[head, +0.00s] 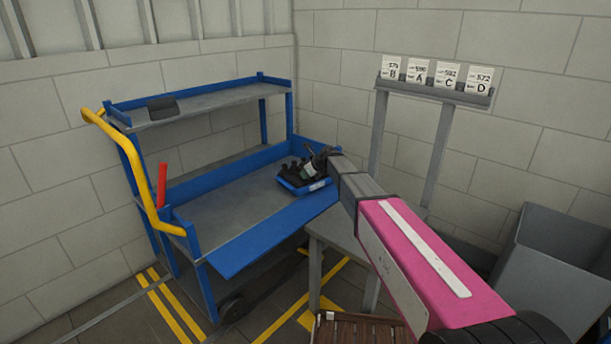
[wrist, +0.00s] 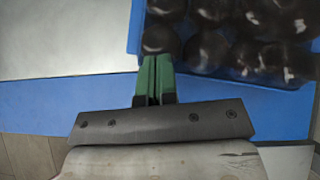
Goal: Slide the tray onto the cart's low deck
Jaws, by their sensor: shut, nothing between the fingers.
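The tray (head: 291,187) is small and blue with a pale label on its near side, and it holds several dark bottles (head: 309,168). It rests at the right end of the cart's low deck (head: 225,198), by the lowered blue front flap (head: 265,238). The tray's blue wall (wrist: 134,28) and dark round bottle tops (wrist: 210,50) fill the upper right of the wrist view. My gripper (wrist: 156,62) is shut and empty, its green fingers at the tray's near edge beside one bottle. I cannot tell whether they touch. In the head view my arm partly covers the tray's right side.
The blue cart has an upper shelf (head: 205,104) with a dark object (head: 163,108) and a yellow handle (head: 130,150). A grey table (head: 345,238) stands right of the flap. A label rack (head: 435,90) is behind; a grey bin (head: 555,255) is at right. The deck's left is clear.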

